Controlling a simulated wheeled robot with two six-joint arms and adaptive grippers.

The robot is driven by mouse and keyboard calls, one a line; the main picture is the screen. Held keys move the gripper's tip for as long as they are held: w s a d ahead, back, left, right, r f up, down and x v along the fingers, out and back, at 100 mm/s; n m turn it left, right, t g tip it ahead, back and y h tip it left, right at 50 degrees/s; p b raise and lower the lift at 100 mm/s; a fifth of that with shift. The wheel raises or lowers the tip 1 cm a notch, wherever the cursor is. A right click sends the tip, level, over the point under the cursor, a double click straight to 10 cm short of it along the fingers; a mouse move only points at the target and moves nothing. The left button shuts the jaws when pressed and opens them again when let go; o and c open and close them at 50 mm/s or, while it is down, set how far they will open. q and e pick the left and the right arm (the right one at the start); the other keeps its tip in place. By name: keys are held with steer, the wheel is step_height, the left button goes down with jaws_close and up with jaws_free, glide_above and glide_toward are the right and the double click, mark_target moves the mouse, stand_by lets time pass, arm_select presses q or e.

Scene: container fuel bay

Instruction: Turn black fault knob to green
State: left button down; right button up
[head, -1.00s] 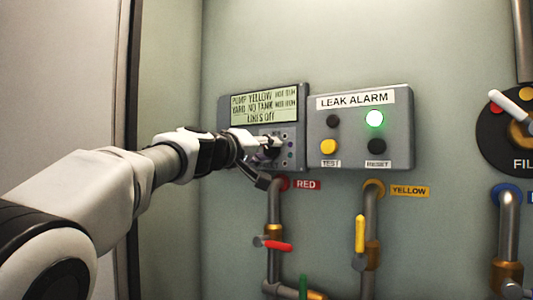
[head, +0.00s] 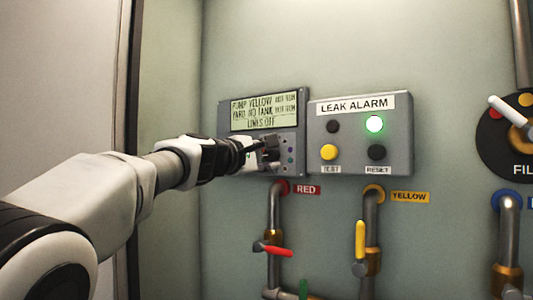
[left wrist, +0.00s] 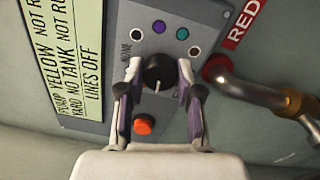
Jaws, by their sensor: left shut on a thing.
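The black knob (left wrist: 158,72) sits on a grey panel (left wrist: 198,12) and shows in the left wrist view. Its white pointer line faces the bottom of that picture, away from the coloured dots. In the head view my left gripper (head: 267,153) is at the panel's lower part and largely hides the knob. My right gripper is not in view.
An orange-red button (left wrist: 143,125) lies close to the knob. The screen (head: 264,111) reads "LINES OFF". A leak alarm box (head: 345,150) with a lit green lamp (head: 375,124) stands right of the panel. A red-labelled pipe (head: 275,215) runs below.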

arm_select(q)
steer(key=shift+s+r+n, duration=0.1)
steer(key=shift+r+n, duration=0.15)
steer(key=shift+n, duration=0.4)
steer(key=shift+r+n, duration=0.2)
steer(key=shift+n, duration=0.45)
steer(key=shift+r, duration=0.1)
steer(key=c, duration=1)
jaws_free()
steer(key=shift+o, duration=1.2)
steer(key=shift+d+f, duration=0.1)
steer(key=shift+f, duration=0.1)
steer(key=shift+s+f, duration=0.1)
steer(key=v, duration=1.1)
steer(key=shift+s+a, duration=0.2)
steer(key=shift+s, duration=0.1)
